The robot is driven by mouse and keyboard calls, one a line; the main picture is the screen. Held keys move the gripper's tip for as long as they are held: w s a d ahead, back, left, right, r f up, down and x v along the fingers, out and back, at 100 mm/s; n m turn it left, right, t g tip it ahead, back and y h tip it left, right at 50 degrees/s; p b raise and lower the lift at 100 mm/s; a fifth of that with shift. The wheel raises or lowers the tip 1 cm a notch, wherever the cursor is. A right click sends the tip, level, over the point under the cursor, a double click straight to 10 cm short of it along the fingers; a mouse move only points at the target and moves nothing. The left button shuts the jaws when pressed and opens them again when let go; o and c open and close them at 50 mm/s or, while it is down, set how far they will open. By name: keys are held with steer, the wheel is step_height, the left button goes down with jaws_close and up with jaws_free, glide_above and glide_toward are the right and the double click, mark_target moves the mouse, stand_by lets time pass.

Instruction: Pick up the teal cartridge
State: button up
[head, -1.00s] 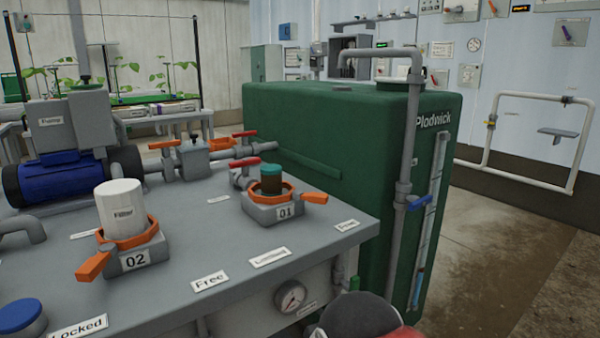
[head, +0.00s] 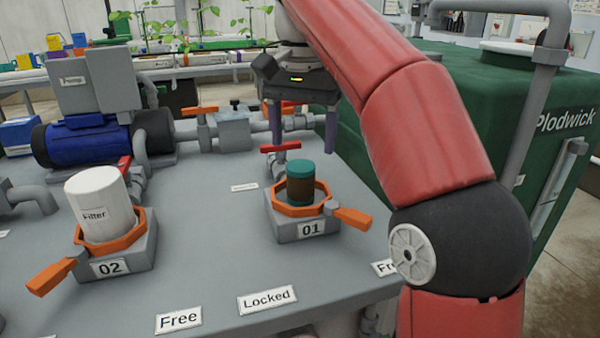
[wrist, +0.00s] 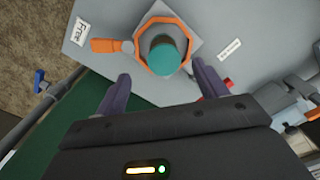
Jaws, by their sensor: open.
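The teal cartridge (head: 300,182) has a teal cap and a dark brown body. It stands upright inside the orange ring of the holder marked 01 (head: 307,227). In the wrist view the teal cap (wrist: 163,58) shows from above, ahead of the fingertips and roughly between their lines. My gripper (head: 303,150) is open and empty, with its purple fingers pointing down above and behind the cartridge. The fingers also show in the wrist view (wrist: 160,72), apart from the cartridge. The holder's orange handle (head: 353,217) points to the right, toward the Free label.
A white filter (head: 97,205) stands in the holder marked 02 (head: 125,262) at left. A red valve handle (head: 281,149) and grey pipes lie behind holder 01. A blue pump (head: 85,150) is at the back left. The green tank (head: 430,130) stands at right.

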mark_target(301, 165)
step_height(301, 165, down, 2)
steer(key=f, duration=0.2)
steer(key=f+b, duration=0.1)
steer(key=f, duration=0.2)
steer(key=shift+w+a+f, duration=0.1)
steer(key=shift+w+f, duration=0.2)
steer(key=shift+w, duration=0.05)
steer(key=shift+c, duration=0.2)
